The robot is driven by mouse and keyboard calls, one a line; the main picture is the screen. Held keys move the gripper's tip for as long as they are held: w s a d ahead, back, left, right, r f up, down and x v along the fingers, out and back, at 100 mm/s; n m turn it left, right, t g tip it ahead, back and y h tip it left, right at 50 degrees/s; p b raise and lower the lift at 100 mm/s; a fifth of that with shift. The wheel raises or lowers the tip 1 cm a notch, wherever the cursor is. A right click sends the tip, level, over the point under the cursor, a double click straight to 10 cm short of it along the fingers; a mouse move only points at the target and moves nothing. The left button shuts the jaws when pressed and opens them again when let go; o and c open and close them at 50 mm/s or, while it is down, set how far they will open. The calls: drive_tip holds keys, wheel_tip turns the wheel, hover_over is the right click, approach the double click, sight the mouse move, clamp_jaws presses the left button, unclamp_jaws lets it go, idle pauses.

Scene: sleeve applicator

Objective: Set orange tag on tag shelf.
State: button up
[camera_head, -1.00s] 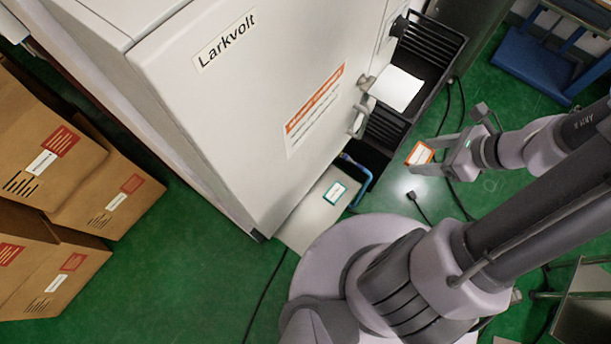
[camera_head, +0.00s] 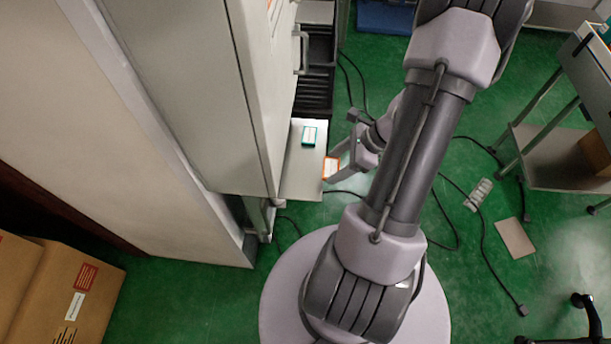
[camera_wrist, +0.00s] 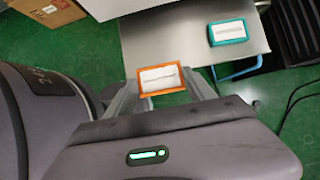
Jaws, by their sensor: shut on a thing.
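The orange tag (camera_head: 331,167), a small orange-rimmed piece with a white label, is held at the tips of my gripper (camera_head: 336,168). In the wrist view the orange tag (camera_wrist: 161,79) sits between the two fingers of my gripper (camera_wrist: 163,90), which is shut on it. A light grey shelf (camera_head: 300,180) juts out from the side of the large machine. It also shows in the wrist view (camera_wrist: 170,45). A teal-rimmed tag (camera_head: 309,136) lies on it, seen also in the wrist view (camera_wrist: 229,31). The orange tag appears beside the shelf's right edge in the head view; its height above it is unclear.
The tall pale machine (camera_head: 190,90) stands left of the shelf. Cardboard boxes (camera_head: 60,290) stand at the lower left. A grey cart (camera_head: 560,150) stands at the right. Black cables (camera_head: 455,215) and a flat tan piece (camera_head: 515,238) lie on the green floor.

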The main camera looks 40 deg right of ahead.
drive_tip(key=b, duration=0.2)
hover_over(302, 179)
drive_tip(key=s+d, duration=0.2)
drive_tip(key=shift+w+a+f, duration=0.2)
drive_tip(key=shift+a+f, duration=0.05)
drive_tip(key=shift+f, duration=0.15)
drive_tip(key=shift+a+f+b, duration=0.1)
drive_tip(key=shift+f+b, duration=0.9)
drive_tip(key=shift+f, duration=0.85)
drive_tip(key=o, duration=1.3)
drive_tip(key=shift+r+p, duration=0.3)
drive_tip(key=shift+p, duration=0.05)
drive_tip(key=p+v, duration=0.5)
drive_tip(key=v, duration=0.7)
drive_tip(key=shift+s+f, duration=0.1)
